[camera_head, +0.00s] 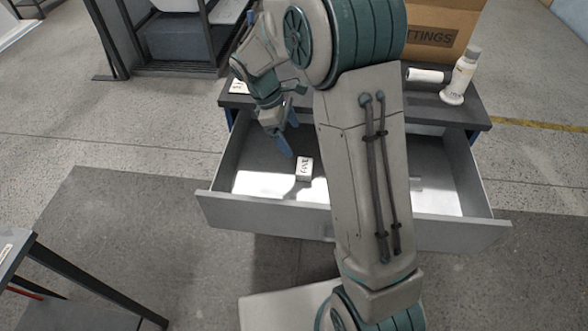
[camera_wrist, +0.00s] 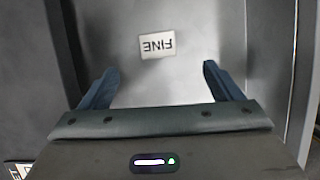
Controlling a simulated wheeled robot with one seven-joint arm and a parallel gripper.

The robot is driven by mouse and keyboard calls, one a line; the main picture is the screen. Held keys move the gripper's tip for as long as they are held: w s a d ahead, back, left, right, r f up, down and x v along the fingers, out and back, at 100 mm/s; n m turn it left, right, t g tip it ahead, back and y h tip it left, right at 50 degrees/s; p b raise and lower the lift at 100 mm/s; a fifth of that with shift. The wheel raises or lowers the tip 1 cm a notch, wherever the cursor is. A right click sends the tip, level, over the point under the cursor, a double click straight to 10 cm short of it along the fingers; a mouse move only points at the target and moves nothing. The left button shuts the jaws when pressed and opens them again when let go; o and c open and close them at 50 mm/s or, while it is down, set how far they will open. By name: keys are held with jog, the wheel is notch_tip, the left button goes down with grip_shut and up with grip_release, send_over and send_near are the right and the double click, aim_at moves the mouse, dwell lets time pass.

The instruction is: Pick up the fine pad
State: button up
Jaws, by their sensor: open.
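The fine pad (camera_head: 304,169) is a small white block marked FINE. It lies on the floor of the open drawer (camera_head: 275,211), left of the drawer's middle. In the wrist view the fine pad (camera_wrist: 157,45) shows upside down, beyond the fingertips and roughly centred between them. My gripper (camera_head: 288,138) is above the drawer, up and slightly left of the pad, and apart from it. In the wrist view my gripper (camera_wrist: 158,75) has its two blue fingers spread wide with nothing between them.
A cardboard box (camera_head: 437,30), a white bottle (camera_head: 461,76) and a white roll (camera_head: 427,75) stand or lie on the top (camera_head: 478,112) behind the drawer. My arm hides the drawer's middle. A dark-legged table (camera_head: 85,275) is at lower left.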

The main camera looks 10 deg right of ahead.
send_over(305, 166)
jog(key=a, duration=0.3)
jog(key=shift+n, duration=0.3)
jog(key=f, duration=0.8)
jog(key=shift+w+d+b, duration=0.1)
jog(key=shift+d+b, duration=0.1)
jog(key=shift+b, duration=0.2)
jog(key=shift+w+d+x, duration=0.1)
jog(key=shift+w+x, duration=0.05)
jog(key=shift+x, duration=1.3)
jog(key=shift+w+d+x, duration=0.1)
jog(key=shift+w+x, duration=0.1)
jog(key=shift+x, duration=1.25)
jog(key=shift+s, duration=0.15)
jog(key=c, duration=1.2)
jog(key=shift+o, duration=0.2)
jog(key=shift+r, duration=0.2)
